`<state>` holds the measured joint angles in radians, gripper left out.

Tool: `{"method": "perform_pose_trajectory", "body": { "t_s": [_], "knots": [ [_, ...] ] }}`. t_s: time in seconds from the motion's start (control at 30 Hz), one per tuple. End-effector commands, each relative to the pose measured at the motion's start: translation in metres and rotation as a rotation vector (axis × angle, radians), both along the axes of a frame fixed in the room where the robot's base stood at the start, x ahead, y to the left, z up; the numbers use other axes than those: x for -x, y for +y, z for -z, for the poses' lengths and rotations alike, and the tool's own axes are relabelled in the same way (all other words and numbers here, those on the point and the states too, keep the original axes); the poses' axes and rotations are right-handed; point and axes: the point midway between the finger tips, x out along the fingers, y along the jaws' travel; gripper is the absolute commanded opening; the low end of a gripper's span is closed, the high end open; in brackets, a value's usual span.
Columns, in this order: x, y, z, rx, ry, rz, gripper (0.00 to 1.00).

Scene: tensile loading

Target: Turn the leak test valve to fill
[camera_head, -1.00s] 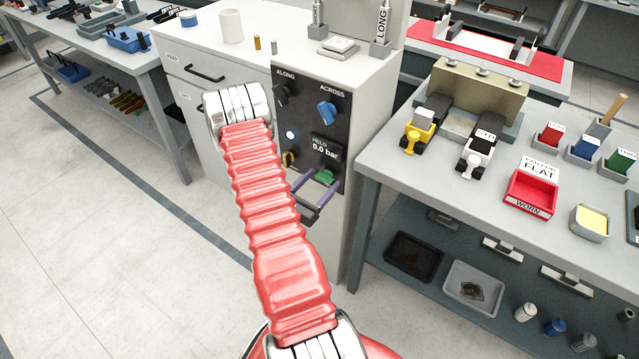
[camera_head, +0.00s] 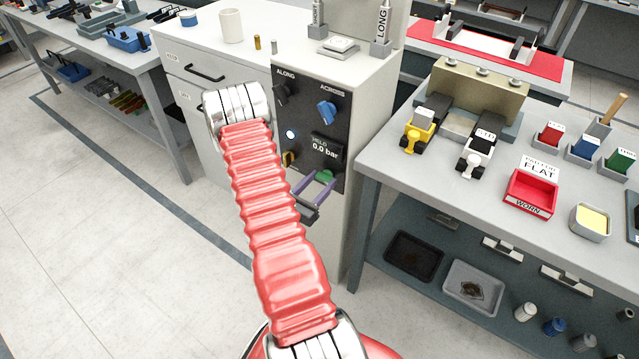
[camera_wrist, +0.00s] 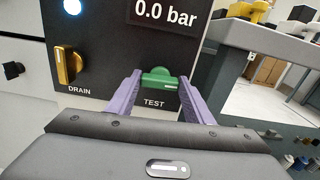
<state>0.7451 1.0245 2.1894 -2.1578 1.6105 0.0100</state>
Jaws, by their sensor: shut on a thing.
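The green TEST knob (camera_head: 324,175) sits low on the black panel of the grey cabinet. It also shows in the wrist view (camera_wrist: 158,77), with its bar lying across the picture and a small pale mark on its right part. My gripper (camera_wrist: 158,84) has its purple fingers on both sides of this knob, shut on it. In the head view my gripper (camera_head: 319,184) reaches the panel from below, and my red arm hides part of the panel's left side. The display (camera_head: 325,147) reads HELD, 0.0 bar.
A brass DRAIN knob (camera_wrist: 68,65) is left of the green knob. Above are a blue ACROSS knob (camera_head: 327,112), a black ALONG knob (camera_head: 281,95) and a lit white lamp (camera_head: 291,135). A grey workbench (camera_head: 430,185) stands close on the right.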

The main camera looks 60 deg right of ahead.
Motion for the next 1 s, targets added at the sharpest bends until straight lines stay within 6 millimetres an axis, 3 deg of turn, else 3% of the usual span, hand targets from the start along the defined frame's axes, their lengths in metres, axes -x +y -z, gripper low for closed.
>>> {"method": "perform_pose_trajectory", "body": {
  "t_s": [0.37, 1.0],
  "knots": [
    [-0.0025, -0.0023, -0.0005, -0.034, 0.22, -0.001, 0.25],
    [-0.0058, -0.0029, 0.0006, -0.126, 0.813, -0.003, 0.25]
  ]
}}
